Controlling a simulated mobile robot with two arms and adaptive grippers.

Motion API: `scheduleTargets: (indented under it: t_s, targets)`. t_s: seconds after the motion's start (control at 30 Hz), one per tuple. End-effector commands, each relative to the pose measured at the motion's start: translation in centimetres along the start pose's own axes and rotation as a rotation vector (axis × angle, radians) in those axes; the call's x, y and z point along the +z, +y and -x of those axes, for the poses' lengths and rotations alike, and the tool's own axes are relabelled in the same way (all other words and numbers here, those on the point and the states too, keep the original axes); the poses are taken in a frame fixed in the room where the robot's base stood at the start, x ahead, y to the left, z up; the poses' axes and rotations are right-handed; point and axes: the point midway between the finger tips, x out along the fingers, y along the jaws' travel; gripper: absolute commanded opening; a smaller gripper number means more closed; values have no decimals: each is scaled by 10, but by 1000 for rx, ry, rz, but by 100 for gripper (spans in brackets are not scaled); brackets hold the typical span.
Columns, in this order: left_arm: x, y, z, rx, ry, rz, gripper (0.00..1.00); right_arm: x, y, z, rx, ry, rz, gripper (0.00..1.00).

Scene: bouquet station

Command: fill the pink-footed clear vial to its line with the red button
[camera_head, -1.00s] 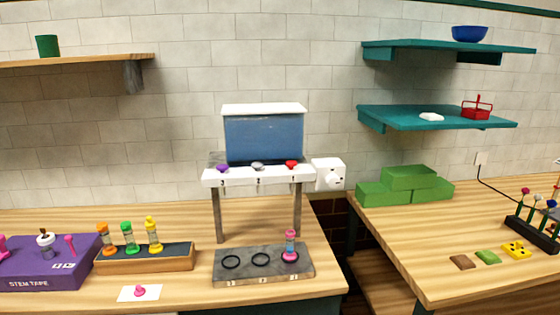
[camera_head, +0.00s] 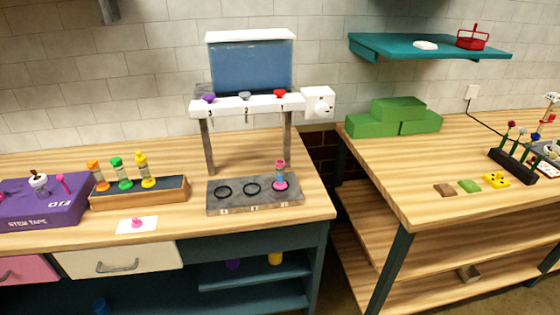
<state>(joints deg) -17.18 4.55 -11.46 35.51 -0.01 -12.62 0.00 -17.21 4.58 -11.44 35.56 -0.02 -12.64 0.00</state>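The pink-footed clear vial (camera_head: 280,172) stands upright at the right ring of the grey base tray (camera_head: 233,207), below the dispenser. It looks bluish inside, but its fill level and line are too small to tell. The dispenser has a blue tank (camera_head: 250,67) over a white bar (camera_head: 226,110) on two grey legs. The red button (camera_head: 280,94) is at the right end of the bar, above the vial. A purple button (camera_head: 208,98) and a grey button (camera_head: 245,96) sit to its left. Neither of my grippers is in view.
A wooden rack (camera_head: 142,197) holds orange, green and yellow vials left of the dispenser. A purple box (camera_head: 40,211) stands farther left. A white card (camera_head: 137,225) with a pink piece lies in front. Green blocks (camera_head: 398,108) sit on the right table (camera_head: 420,190), beyond a gap.

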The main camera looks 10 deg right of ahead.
Motion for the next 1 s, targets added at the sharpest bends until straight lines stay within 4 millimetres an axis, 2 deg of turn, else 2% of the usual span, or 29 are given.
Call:
scheduleTargets:
  t_s: [0.23, 0.63, 1.0]
  targets:
    - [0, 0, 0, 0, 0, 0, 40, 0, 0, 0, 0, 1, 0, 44]
    - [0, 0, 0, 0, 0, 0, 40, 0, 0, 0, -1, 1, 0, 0]
    - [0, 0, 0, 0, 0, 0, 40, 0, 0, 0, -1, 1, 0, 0]
